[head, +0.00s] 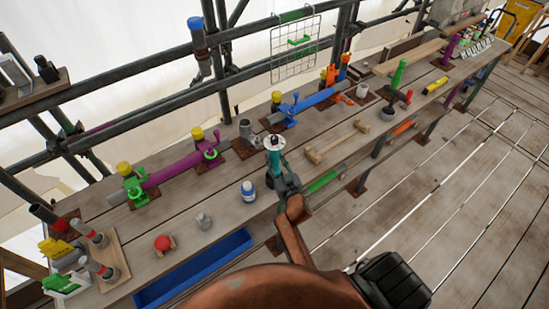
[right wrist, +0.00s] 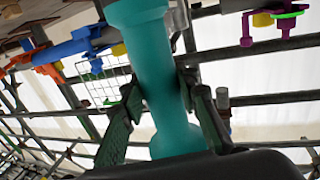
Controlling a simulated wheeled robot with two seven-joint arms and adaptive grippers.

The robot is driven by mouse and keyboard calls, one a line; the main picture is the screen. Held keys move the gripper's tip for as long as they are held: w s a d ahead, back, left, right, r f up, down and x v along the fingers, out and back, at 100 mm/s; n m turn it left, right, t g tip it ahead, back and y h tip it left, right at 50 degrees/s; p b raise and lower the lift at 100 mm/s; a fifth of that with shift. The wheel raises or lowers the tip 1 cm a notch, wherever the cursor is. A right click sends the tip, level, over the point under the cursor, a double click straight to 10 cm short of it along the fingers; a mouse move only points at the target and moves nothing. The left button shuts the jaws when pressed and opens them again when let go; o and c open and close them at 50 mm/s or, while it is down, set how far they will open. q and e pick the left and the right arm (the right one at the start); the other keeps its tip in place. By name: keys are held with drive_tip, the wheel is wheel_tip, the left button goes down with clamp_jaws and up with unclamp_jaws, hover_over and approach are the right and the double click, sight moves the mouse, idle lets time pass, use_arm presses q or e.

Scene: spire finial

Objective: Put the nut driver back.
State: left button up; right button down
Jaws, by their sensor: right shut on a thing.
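My right gripper (head: 279,182) is shut on a teal-handled tool, which I take to be the nut driver (head: 273,158). It is held roughly upright above the front part of the plank bench, with a pale disc and a small dark tip at its top. In the right wrist view, the two dark fingers of the gripper (right wrist: 160,98) sit on either side of the thick teal handle (right wrist: 150,62). The tool's lower end is hidden by the gripper in the head view. My left gripper is not in view.
The plank bench (head: 225,205) carries a white-and-blue bottle (head: 248,191), a grey fitting (head: 204,221), a red-topped piece (head: 164,244) and a wooden mallet (head: 335,142). A blue trough (head: 195,270) lies along the front edge. Clamped purple (head: 175,172) and blue tubes (head: 310,104) and a wire grid (head: 296,50) stand behind.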

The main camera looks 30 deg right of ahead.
sight(276, 169)
drive_tip(key=shift+f+b, duration=1.6)
drive_tip(key=shift+f, duration=0.5)
drive_tip(key=c, duration=1.7)
unclamp_jaws()
drive_tip(key=o, duration=0.3)
drive_tip(key=shift+f, duration=0.3)
drive_tip(key=o, duration=0.6)
drive_tip(key=shift+r, duration=0.1)
drive_tip(key=shift+f, duration=0.35)
